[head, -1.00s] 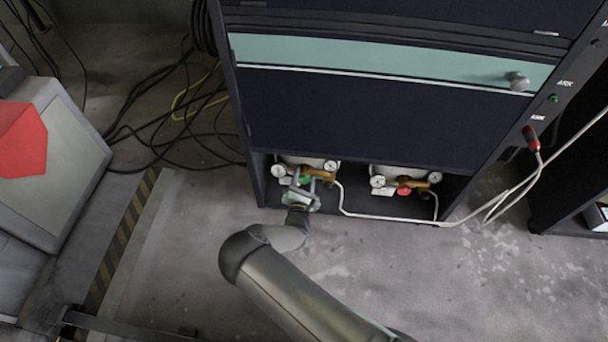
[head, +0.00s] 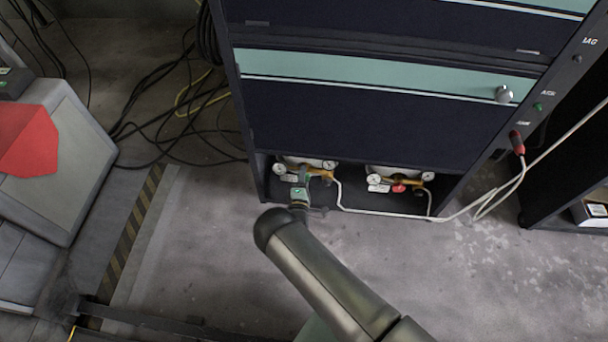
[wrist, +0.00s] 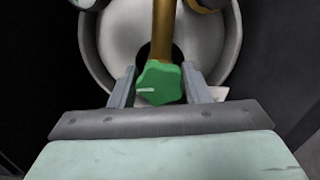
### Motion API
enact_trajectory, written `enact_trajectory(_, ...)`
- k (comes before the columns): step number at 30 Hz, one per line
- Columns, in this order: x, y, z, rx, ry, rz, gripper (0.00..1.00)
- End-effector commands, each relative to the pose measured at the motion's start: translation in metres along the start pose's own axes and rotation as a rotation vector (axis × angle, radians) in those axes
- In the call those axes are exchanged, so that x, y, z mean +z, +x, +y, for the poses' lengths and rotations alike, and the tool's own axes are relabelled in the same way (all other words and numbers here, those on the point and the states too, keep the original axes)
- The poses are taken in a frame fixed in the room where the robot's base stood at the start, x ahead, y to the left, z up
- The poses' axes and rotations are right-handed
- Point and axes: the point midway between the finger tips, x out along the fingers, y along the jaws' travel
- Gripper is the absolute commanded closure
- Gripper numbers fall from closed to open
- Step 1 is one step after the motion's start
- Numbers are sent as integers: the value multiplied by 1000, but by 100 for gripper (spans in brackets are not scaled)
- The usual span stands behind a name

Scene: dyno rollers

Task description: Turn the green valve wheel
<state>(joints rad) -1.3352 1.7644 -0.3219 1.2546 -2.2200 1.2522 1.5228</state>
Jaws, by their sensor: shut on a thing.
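The green valve wheel (wrist: 158,82) shows in the wrist view, with a pale line across its face, at the lower end of a brass pipe (wrist: 164,30) in front of a light grey cylinder (wrist: 112,38). My gripper (wrist: 160,88) has one finger on each side of the wheel and is shut on it. In the head view, my gripper (head: 302,182) is in the left part of the cabinet's low opening, at the left gauge and brass valve set (head: 320,172). There the wheel is hidden by my gripper.
To the right in the same opening is a second valve set with a red wheel (head: 398,188). A white hose (head: 380,215) runs along the opening's front edge. The dark cabinet (head: 350,120) rises above. Black cables (head: 150,135) lie on the floor to the left.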

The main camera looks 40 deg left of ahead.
Motion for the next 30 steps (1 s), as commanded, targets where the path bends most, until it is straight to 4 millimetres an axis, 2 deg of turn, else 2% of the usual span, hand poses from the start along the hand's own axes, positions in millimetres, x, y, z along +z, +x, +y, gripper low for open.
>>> enact_trajectory(10, -1, -1, 0, 0, 143, 2, 79)
enact_trajectory(26, -2, -1, 0, -1, 168, 3, 79)
enact_trajectory(27, -2, -1, 0, -1, 168, 3, 54)
enact_trajectory(29, -2, -1, 0, -1, 168, 3, 37)
enact_trajectory(30, -1, -1, 0, -1, 168, 2, 35)
